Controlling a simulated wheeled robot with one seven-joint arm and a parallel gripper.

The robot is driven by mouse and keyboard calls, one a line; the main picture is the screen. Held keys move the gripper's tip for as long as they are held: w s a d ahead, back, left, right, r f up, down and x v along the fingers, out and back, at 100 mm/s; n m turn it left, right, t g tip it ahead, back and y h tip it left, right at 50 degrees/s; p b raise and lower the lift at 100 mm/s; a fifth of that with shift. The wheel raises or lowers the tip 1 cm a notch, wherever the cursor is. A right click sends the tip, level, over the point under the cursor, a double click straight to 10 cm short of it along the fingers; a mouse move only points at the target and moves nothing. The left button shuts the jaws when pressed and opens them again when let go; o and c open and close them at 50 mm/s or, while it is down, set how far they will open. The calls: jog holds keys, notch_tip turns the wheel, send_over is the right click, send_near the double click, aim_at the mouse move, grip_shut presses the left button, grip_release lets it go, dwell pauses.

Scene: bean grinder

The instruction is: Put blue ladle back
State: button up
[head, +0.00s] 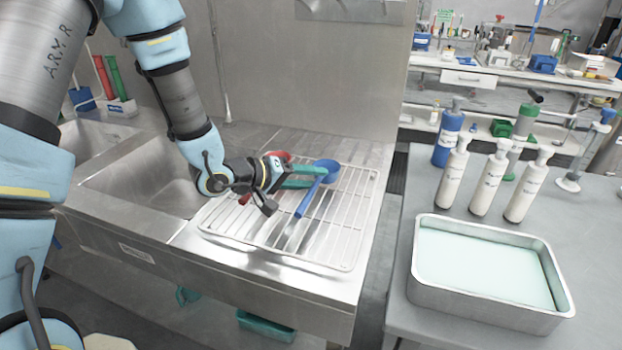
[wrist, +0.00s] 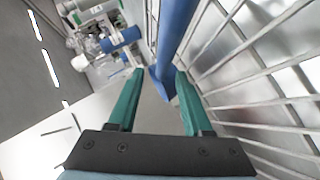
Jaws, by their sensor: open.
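The blue ladle (head: 308,195) lies on the wire drying rack (head: 343,232), its round bowl toward the back and its handle pointing to the front left. My gripper (head: 318,177) is open at the ladle, with its green fingers near the bowl end of the handle. In the wrist view, the blue ladle (wrist: 174,38) runs down between the tips of my gripper (wrist: 157,72), one finger on each side. I cannot tell whether either finger touches it.
The rack sits on a steel counter beside a sink (head: 150,185). On the right, a grey table holds a metal tray (head: 490,310) of pale green content, several white pump bottles (head: 490,178), and a blue bottle (head: 448,138). A gap separates counter and table.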

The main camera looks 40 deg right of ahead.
jog(key=b+v, duration=0.1)
jog(key=v, duration=1)
jog(key=shift+a+r, duration=0.2)
jog(key=shift+a, duration=0.15)
jog(key=w+a+t, duration=0.1)
jog(key=w, duration=0.1)
jog(key=w+a+t+y, duration=0.1)
jog(key=w+a, duration=0.1)
jog(key=w+a+f+t+y, duration=0.1)
jog(key=w, duration=0.1)
jog(key=shift+w+a+n+t, duration=0.15)
jog(key=shift+w+n+t, duration=0.15)
jog(key=shift+w+t, duration=0.1)
jog(key=w+a+n+t+y, duration=0.1)
jog(key=w+a+n+y, duration=0.3)
jog(key=a, duration=0.8)
jog(key=w+a+m+t+y, duration=0.1)
jog(key=w+a+t+y, duration=0.1)
jog(key=a+y, duration=0.65)
jog(key=s+a+r+n+g+h, duration=0.1)
jog(key=s+a+g, duration=0.2)
jog(key=s+a, duration=0.5)
jog(key=shift+s+a+r+g, duration=0.35)
jog(key=shift+r+g, duration=0.05)
